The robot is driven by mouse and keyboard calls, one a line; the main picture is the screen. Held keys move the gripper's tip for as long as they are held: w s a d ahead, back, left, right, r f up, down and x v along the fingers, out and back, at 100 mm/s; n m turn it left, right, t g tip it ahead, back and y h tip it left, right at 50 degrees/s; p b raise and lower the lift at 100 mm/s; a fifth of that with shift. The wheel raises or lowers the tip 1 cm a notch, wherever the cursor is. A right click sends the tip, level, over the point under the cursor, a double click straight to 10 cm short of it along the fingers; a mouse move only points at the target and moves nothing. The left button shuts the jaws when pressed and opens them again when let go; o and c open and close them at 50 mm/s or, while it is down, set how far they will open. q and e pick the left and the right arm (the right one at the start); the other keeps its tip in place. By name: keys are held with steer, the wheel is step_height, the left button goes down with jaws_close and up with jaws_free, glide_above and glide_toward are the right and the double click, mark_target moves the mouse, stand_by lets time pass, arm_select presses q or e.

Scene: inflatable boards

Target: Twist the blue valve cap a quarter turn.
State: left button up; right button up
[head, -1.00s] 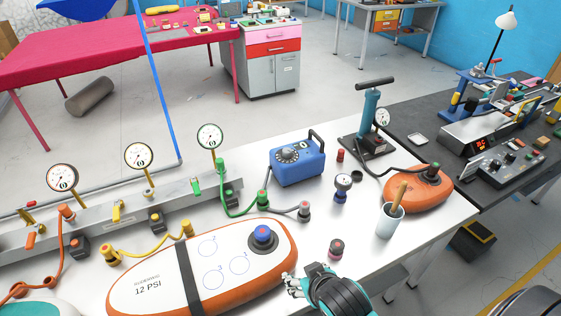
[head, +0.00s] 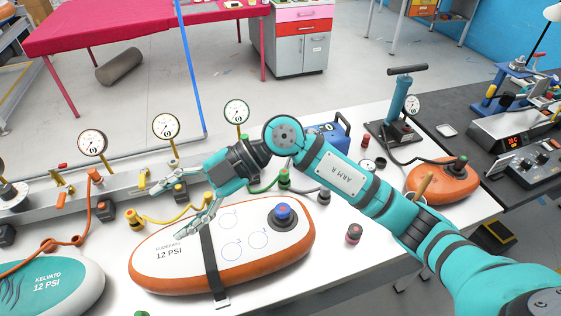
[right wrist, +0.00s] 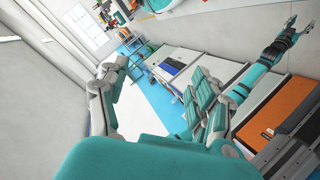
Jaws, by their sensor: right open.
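The blue valve cap (head: 283,211) sits on a dark round valve base near the right end of the white-and-orange board (head: 270,258) in the head view. The board lies flat on the white table. My right gripper (head: 168,211) is open and empty. Its spread fingers hover over the board's left end and the yellow hose, well to the left of the cap. The cap is in plain sight below my right forearm. In the right wrist view, a teal gripper (right wrist: 292,34) on another arm shows at the upper right; its finger state is unclear.
A black strap (head: 210,262) crosses the board. A manifold with gauges (head: 165,127) and coloured hoses lies behind. My right arm partly covers the blue box (head: 335,135). A dark-and-pink cap (head: 354,233), pump (head: 398,100) and orange float (head: 440,180) stand to the right.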

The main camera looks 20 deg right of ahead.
steer(key=w+d+f+m+t+h, duration=0.1)
steer(key=w+d+f+h, duration=0.2)
steer(key=d+h, duration=0.15)
steer(key=w+d+f+m+h, duration=0.1)
steer(key=w+d+f+h, duration=0.15)
steer(key=d, duration=0.25)
steer(key=r+m+t+h, duration=0.1)
steer(key=m+h, duration=0.3)
steer(key=h, duration=0.2)
glide_above(281, 209)
step_height(281, 209, down, 17)
steer(key=p, duration=0.3)
steer(key=shift+r, duration=0.1)
